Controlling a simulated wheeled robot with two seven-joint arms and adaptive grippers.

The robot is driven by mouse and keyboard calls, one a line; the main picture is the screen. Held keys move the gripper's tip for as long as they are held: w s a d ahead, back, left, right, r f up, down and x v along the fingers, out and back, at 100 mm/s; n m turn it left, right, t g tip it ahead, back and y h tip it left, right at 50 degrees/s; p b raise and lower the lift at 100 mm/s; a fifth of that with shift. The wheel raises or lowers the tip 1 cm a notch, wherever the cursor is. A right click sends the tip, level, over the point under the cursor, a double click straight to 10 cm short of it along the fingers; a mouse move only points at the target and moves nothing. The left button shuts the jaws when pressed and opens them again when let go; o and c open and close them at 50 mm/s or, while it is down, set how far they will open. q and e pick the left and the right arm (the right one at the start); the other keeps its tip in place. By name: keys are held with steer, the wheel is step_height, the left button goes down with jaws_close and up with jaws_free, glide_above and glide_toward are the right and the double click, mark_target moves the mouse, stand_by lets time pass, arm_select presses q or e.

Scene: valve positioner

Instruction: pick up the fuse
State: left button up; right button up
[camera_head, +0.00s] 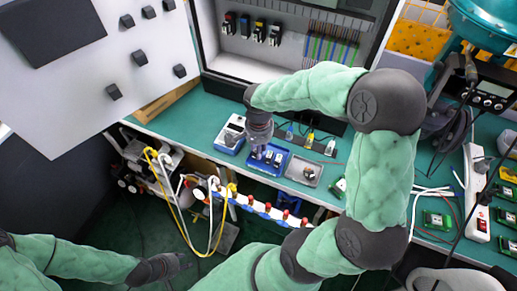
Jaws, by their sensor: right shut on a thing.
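My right gripper (258,150) reaches down over the blue tray (284,158) on the green bench. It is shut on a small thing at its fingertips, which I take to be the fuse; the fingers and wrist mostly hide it. Small dark parts sit in the tray just right of the fingertips. My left gripper (178,263) is low at the left, away from the bench top and its trays. It is too dark and small to tell whether its fingers are open.
Another blue tray (231,134) stands left of the gripper, and a grey tray (303,170) right. Behind is an open cabinet (240,67) with breakers and terminal blocks. A power strip (477,190), cables and green circuit boards (437,220) crowd the right side.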

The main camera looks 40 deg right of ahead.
step_height(320, 180, up, 2)
steer(key=shift+r+p, duration=0.25)
steer(key=shift+p, duration=0.2)
steer(key=s+a+r+p, duration=0.2)
steer(key=s+r+p, duration=0.1)
steer(key=s+r, duration=0.3)
steer(key=s+a+r+p, duration=0.2)
steer(key=s+r, duration=0.1)
steer(key=s, duration=0.4)
steer(key=w+d+r+t+h+b, duration=0.1)
steer(key=w+d+t+h+b, duration=0.5)
steer(key=w+d, duration=1)
steer(key=w+a+r+t+h+b, duration=0.1)
steer(key=w+a+r+h+b, duration=0.15)
steer(key=w, duration=0.55)
steer(key=w+a+r+n+h+b, duration=0.1)
steer(key=w+r+h+b, duration=0.1)
steer(key=w+h, duration=0.35)
steer(key=w+a+r+t+h+b, duration=0.1)
steer(key=w+r+h+b, duration=0.15)
steer(key=w, duration=0.75)
steer(key=shift+y, duration=0.35)
steer(key=shift+p+x, duration=0.4)
steer(key=shift+x, duration=3.35)
